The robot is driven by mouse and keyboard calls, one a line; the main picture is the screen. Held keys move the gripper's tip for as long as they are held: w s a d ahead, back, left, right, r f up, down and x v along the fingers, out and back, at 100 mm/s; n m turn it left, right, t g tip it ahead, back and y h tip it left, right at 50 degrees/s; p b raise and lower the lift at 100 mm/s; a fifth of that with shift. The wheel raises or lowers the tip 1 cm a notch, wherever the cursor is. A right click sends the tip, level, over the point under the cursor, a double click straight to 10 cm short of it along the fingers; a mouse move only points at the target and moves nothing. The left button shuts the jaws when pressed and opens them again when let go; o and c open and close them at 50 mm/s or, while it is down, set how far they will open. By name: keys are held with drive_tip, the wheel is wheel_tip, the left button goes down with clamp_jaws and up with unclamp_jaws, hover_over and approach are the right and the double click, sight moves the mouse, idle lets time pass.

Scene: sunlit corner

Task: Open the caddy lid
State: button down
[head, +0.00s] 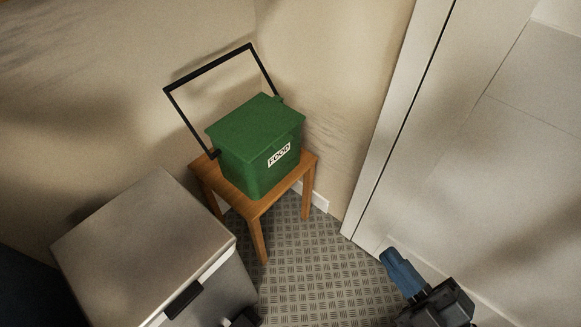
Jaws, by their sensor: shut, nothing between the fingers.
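The green food caddy (247,172) stands on a small wooden stool in the corner, with a white FOOD label on its front. Its green lid (255,127) lies flat and closed on top, with a small lip at the front edge. The caddy's black handle (207,69) stands raised behind the lid, clear of its top. My gripper (390,256) is at the lower right, with its blue fingers shut and empty. It is well apart from the caddy, to the right of and below it in the picture.
A steel bin (140,243) with a black front catch stands at the lower left, close to the wooden stool (254,207). Walls close in behind the caddy. A pale door or panel (480,130) rises on the right. The patterned floor (315,265) between is clear.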

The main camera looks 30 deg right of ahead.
drive_tip(key=w+d+f+n+t+y+b, duration=0.1)
drive_tip(key=w+d+f+n+t+b, duration=0.15)
drive_tip(key=w+f+n+b, duration=0.65)
drive_tip(key=n+t+y+b, duration=0.6)
drive_tip(key=n+b, duration=0.7)
drive_tip(key=n, duration=0.7)
approach(281, 144)
drive_tip(key=w+r+g+y, duration=0.1)
drive_tip(key=w+r+g, duration=0.1)
drive_tip(key=w, duration=0.2)
drive_tip(key=shift+w+a+r+t, duration=0.1)
drive_tip(key=shift+w+r+t, duration=0.15)
drive_tip(key=shift+r, duration=0.55)
drive_tip(key=shift+r, duration=0.1)
